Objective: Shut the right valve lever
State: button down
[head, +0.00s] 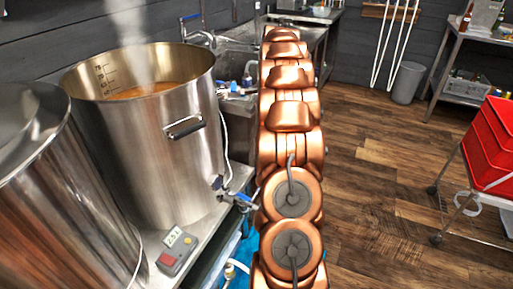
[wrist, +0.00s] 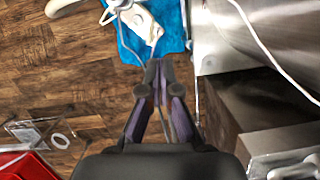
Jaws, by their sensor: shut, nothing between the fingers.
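In the head view a steaming steel kettle (head: 185,150) stands left of my copper arm. Low on its right side is a valve (head: 217,184) with a blue lever (head: 243,199), which points right and slightly down toward my arm. I cannot tell from this whether the valve is open or shut. My gripper is hidden in the head view. In the wrist view my gripper (wrist: 158,68) is shut and empty, its tips near the edge of a blue mat (wrist: 172,40). No lever can be made out clearly at the fingertips.
A second steel vessel (head: 60,190) stands at the left. A small control box (head: 177,250) sits on the bench edge. A pale hose fitting (head: 236,266) lies below the valve. Red crates (head: 490,145) stand on a cart at right; the wooden floor (head: 375,190) between is clear.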

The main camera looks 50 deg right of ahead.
aim_at(238, 195)
jog(key=a+x, duration=0.2)
jog(key=x, duration=0.7)
jog(key=a+r+p+x, duration=0.1)
jog(key=x, duration=0.9)
jog(key=shift+s+a+f, duration=0.35)
jog(key=shift+a, duration=0.15)
